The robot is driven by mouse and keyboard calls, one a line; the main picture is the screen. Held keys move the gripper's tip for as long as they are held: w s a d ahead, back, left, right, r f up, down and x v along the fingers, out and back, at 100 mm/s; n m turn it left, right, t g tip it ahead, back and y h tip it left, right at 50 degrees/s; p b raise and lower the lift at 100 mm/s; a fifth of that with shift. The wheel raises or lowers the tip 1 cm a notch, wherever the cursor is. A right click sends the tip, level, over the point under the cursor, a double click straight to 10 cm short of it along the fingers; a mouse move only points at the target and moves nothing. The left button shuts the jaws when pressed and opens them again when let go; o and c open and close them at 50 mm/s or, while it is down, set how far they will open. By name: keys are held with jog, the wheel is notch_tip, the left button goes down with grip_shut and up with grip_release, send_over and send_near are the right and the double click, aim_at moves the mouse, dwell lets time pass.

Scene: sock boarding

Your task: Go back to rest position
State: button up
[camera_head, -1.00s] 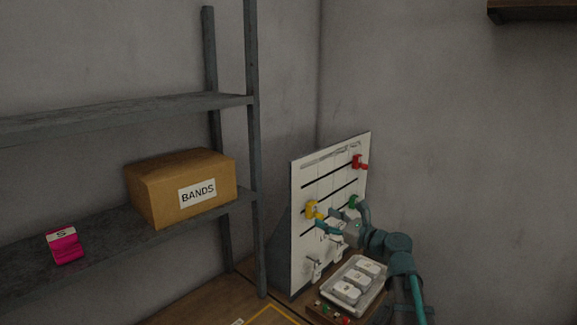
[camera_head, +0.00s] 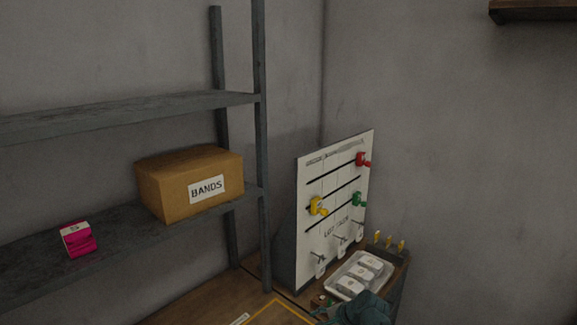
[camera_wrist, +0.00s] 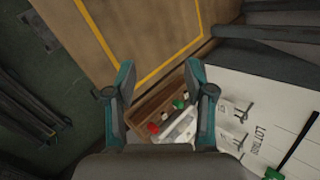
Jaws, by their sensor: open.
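My gripper (camera_wrist: 161,78) is open in the wrist view, with nothing between its two teal fingers. Beyond the fingers are the tabletop with a yellow line, a wooden holder (camera_wrist: 150,105) with red and green items, and part of the white tray. In the head view my arm shows low at the bottom edge, just in front of the tray (camera_head: 338,276). The white board (camera_head: 316,168) marked LOT TAGS stands behind, apart from my gripper. It carries a red clip (camera_head: 362,159), a yellow clip (camera_head: 318,206) and a green clip (camera_head: 359,199).
A grey shelf rack (camera_head: 110,113) on the left holds a cardboard BANDS box (camera_head: 165,188) and a pink pack (camera_head: 77,239). White packs (camera_head: 360,278) lie in the tray. Several yellow pegs (camera_head: 389,241) stand at the table's right corner. The space above the table is open.

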jog(key=s+d+f+n+g+h, duration=0.35)
jog(key=s+f+n, duration=0.25)
jog(key=s+f, duration=0.2)
jog(key=s+d+f+n+g+h, duration=0.2)
jog(key=s+d+f+n+h, duration=0.15)
jog(key=s+f+n, duration=0.35)
jog(key=s+f+m+g+b, duration=0.1)
jog(key=s+f+g+b, duration=0.5)
jog(key=s+f, duration=2.2)
jog(key=s+b, duration=0.2)
jog(key=b, duration=0.2)
jog(key=shift+f, duration=0.35)
jog(key=shift+g, duration=0.25)
